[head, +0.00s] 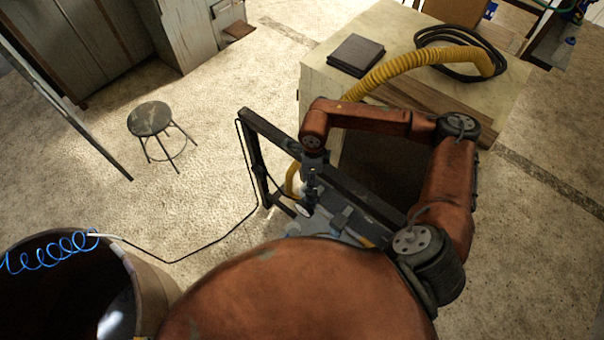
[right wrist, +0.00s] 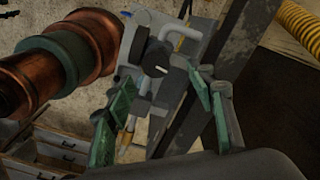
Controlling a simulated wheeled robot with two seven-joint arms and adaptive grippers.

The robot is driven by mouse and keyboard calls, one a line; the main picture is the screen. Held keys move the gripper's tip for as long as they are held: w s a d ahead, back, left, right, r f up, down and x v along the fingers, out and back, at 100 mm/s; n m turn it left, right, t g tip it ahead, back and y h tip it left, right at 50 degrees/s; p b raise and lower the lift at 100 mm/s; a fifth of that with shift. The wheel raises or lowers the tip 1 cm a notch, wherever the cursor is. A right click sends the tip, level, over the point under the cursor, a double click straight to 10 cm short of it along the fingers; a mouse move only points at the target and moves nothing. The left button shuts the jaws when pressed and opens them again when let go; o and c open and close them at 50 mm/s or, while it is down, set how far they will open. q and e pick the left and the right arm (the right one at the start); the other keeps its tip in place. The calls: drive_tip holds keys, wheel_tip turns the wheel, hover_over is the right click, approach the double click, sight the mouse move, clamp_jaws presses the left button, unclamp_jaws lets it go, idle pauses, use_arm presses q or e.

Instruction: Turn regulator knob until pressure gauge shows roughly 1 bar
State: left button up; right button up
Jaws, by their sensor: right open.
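My right gripper (head: 311,192) points down at the regulator on the dark rail frame. In the right wrist view the right gripper (right wrist: 164,88) has its two green-padded fingers spread apart. A dark round knob (right wrist: 155,58) on the grey regulator body (right wrist: 175,90) lies just beyond the fingertips, between them in the picture; I see no contact. A small pale round face, probably the pressure gauge (head: 303,209), shows beside the gripper in the head view. Its needle and scale are too small to read. My left gripper is not in view.
The dark rail (head: 350,195) runs diagonally beside the work spot. A pale table (head: 390,30) carries a yellow hose (head: 415,65), black cable and a dark flat box (head: 356,55). A stool (head: 150,119) and a barrel (head: 150,285) stand left.

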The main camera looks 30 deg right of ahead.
drive_tip(key=shift+s+f, duration=0.1)
drive_tip(key=shift+f, duration=0.3)
drive_tip(key=s+f, duration=0.1)
drive_tip(key=s+f+p, duration=0.1)
drive_tip(key=f, duration=0.1)
drive_tip(key=shift+p, duration=0.3)
drive_tip(key=f, duration=0.1)
drive_tip(key=w+f, duration=0.1)
drive_tip(key=shift+w+a+f+p, duration=0.1)
drive_tip(key=shift+w+f+p, duration=0.1)
drive_tip(key=shift+f+p, duration=0.15)
drive_tip(key=shift+s+f, duration=0.1)
drive_tip(key=shift+f, duration=0.4)
drive_tip(key=shift+s+r, duration=0.1)
drive_tip(key=shift+s, duration=0.05)
drive_tip(key=shift+w, duration=0.3)
drive_tip(key=c, duration=0.3)
drive_tip(key=shift+s, duration=0.15)
drive_tip(key=c, duration=0.5)
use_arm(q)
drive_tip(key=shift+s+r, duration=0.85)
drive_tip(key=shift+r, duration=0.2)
use_arm(e)
drive_tip(key=c, duration=0.4)
